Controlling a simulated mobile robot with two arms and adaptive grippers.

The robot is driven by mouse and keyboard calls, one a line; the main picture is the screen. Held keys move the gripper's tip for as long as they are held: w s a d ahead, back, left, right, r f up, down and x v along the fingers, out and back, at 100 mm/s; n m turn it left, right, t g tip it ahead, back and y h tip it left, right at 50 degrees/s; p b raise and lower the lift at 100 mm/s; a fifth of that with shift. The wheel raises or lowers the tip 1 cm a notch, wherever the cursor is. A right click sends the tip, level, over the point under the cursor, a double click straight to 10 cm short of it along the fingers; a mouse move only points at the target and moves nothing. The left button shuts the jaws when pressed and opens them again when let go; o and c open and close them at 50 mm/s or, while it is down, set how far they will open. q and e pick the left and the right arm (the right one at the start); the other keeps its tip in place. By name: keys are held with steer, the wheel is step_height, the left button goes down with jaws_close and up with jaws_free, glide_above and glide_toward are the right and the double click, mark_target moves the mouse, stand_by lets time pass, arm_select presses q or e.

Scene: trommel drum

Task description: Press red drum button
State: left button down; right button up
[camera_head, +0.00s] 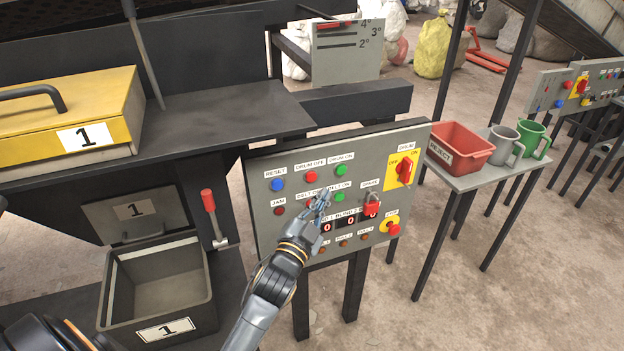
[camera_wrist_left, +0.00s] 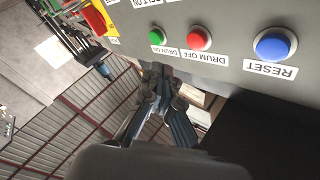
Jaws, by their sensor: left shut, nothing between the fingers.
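The grey control panel (camera_head: 265,225) carries the red DRUM OFF button (camera_head: 310,177) in its upper row. The blue RESET button (camera_head: 277,184) is to its left and the green DRUM ON button (camera_head: 340,170) to its right. My left gripper (camera_head: 321,198) is shut and empty, in front of the panel, and appears just below the red button in the head view. It covers part of the belt button row. The left wrist view shows the red button (camera_wrist_left: 198,39) upside down, with the gripper tips (camera_wrist_left: 157,72) apart from it. My right gripper is not in view.
A side table (camera_head: 470,180) holds a red bin (camera_head: 460,148) and mugs. A grey bin (camera_head: 158,285) stands at left.

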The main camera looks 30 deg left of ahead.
arm_select(q)
steer(key=shift+w+a, duration=1.25)
steer(key=shift+a, duration=0.25)
steer(key=shift+w, duration=0.1)
stand_by(0.3)
steer(key=shift+w+a, duration=0.2)
steer(key=shift+a, duration=0.1)
steer(key=shift+w+a, duration=0.25)
steer(key=shift+a, duration=0.1)
stand_by(0.9)
steer(key=shift+d, duration=0.1)
steer(key=shift+s+d+p, duration=0.45)
steer(key=shift+s+d, duration=0.1)
steer(key=shift+d, duration=0.05)
steer(key=shift+s+d+p, duration=0.5)
steer(key=shift+s+d, duration=1.15)
steer(key=shift+d, duration=0.25)
